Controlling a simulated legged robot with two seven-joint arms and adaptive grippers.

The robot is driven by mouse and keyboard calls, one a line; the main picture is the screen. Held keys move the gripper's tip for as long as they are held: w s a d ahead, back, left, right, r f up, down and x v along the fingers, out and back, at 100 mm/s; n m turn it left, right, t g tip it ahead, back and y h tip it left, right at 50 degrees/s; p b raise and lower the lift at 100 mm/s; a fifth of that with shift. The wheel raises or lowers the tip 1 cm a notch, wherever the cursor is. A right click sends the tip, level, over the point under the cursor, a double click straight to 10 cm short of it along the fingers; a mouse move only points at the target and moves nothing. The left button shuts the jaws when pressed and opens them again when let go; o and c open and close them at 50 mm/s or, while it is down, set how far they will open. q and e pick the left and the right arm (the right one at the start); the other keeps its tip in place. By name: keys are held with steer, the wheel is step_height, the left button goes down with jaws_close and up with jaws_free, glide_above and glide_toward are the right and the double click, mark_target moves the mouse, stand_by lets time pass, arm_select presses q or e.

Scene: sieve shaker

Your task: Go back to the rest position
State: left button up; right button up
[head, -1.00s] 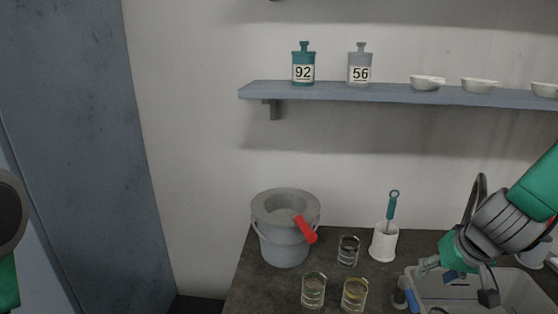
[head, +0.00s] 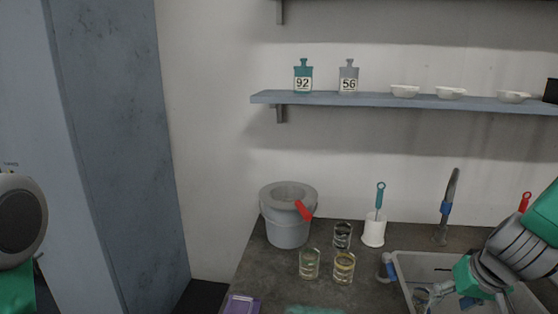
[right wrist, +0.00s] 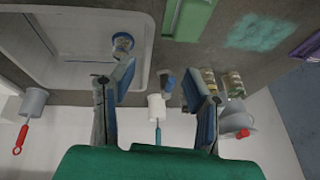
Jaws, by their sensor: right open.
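My right gripper (head: 446,296) is low at the right of the head view, over the sink (head: 402,292). In the right wrist view its two blue-padded fingers (right wrist: 158,85) stand wide apart with nothing between them. The sink (right wrist: 50,82) fills the upper left there. Of my left arm, only a round grey joint and a green part show at the left edge of the head view; its gripper is out of frame.
On the dark counter stand a grey bucket (head: 287,225) with a red handle, several glasses (head: 343,268), a brush in a white holder (head: 374,233) and a tap (head: 447,205). A shelf (head: 400,101) holds bottles and bowls. A purple item (head: 242,304) lies at the counter's front.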

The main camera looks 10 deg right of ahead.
arm_select(q)
step_height(320, 180, down, 6)
steer(key=b, duration=0.5)
steer(key=shift+w+f+b, duration=0.15)
steer(key=shift+w+b, duration=0.25)
arm_select(e)
steer(key=s+a+f+n+g, duration=0.1)
steer(key=s+a+f, duration=0.3)
steer(key=s+f, duration=0.3)
steer(key=s+a+f+n+g, duration=0.1)
steer(key=s+a+f, duration=0.3)
steer(key=f, duration=0.7)
steer(key=s+a+f+n+g, duration=0.2)
steer(key=s+a+f+n, duration=0.1)
steer(key=s+f, duration=0.6)
steer(key=shift+s+a+f, duration=0.3)
steer(key=shift+a, duration=0.55)
steer(key=shift+d, duration=0.15)
steer(key=shift+w, duration=0.1)
